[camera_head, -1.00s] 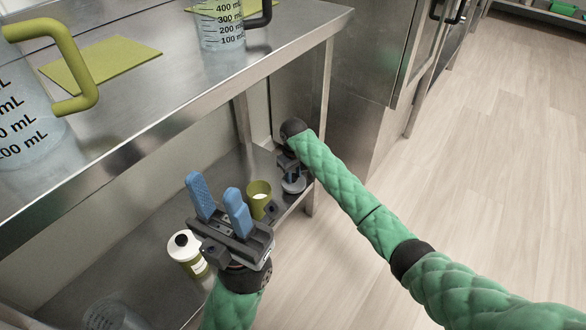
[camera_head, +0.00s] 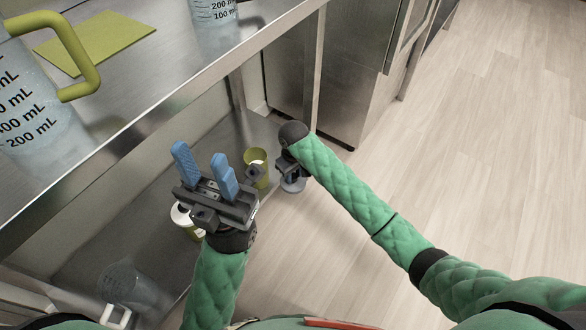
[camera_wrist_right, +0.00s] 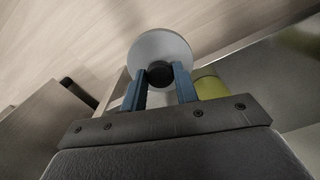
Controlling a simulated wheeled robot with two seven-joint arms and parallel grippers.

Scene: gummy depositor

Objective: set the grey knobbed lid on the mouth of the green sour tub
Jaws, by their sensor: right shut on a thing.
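The green sour tub (camera_head: 257,160) stands open and upright on the lower shelf, with something white inside. Its side shows in the right wrist view (camera_wrist_right: 211,85), right of the fingers. My right gripper (camera_head: 289,172) is shut on the dark knob (camera_wrist_right: 160,73) of the grey lid (camera_head: 293,186). The lid's pale disc (camera_wrist_right: 160,47) lies beyond the blue fingertips in the right wrist view. In the head view the lid is right of the tub and apart from it, by the shelf's front edge. My left gripper (camera_head: 200,153) is open and empty, left of the tub.
A white-topped jar (camera_head: 183,220) stands partly behind my left gripper. A clear container (camera_head: 128,284) is lower left on the shelf. The steel counter (camera_head: 130,120) overhangs the shelf and bears measuring jugs (camera_head: 40,115) and a green mat (camera_head: 97,42). Open floor lies right.

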